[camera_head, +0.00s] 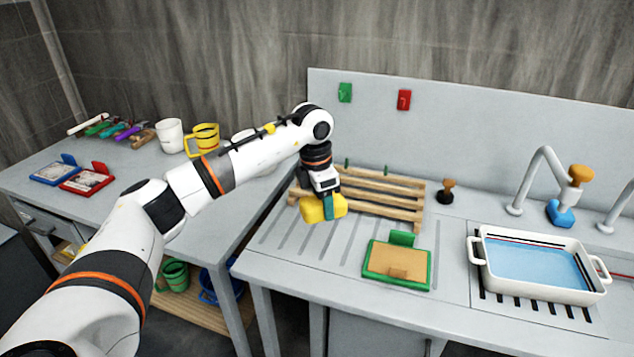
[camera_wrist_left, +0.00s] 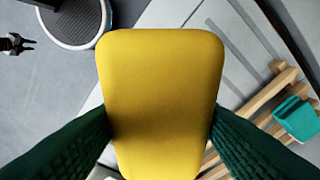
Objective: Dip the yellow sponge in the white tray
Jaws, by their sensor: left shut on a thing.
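The yellow sponge (camera_head: 318,209) is held by my left gripper (camera_head: 328,205) above the left part of the sink counter, in front of the wooden rack. In the left wrist view the sponge (camera_wrist_left: 160,100) fills the middle, with the dark green fingers of my left gripper (camera_wrist_left: 160,130) pressed on both its sides. The white tray (camera_head: 540,289) stands on the counter at the right, well apart from the sponge. It has two handles and holds blue liquid. In the left wrist view a small gripper shape (camera_wrist_left: 15,44) shows at the left edge, seemingly my right gripper; its jaws look parted.
A wooden rack (camera_head: 385,190) stands behind the sponge. A green-framed board (camera_head: 398,264) lies between sponge and tray. A stamp-like tool (camera_head: 446,191), a tap (camera_head: 528,180) and a blue-based brush (camera_head: 562,212) stand at the back. Mugs (camera_head: 170,136) stand on the left table.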

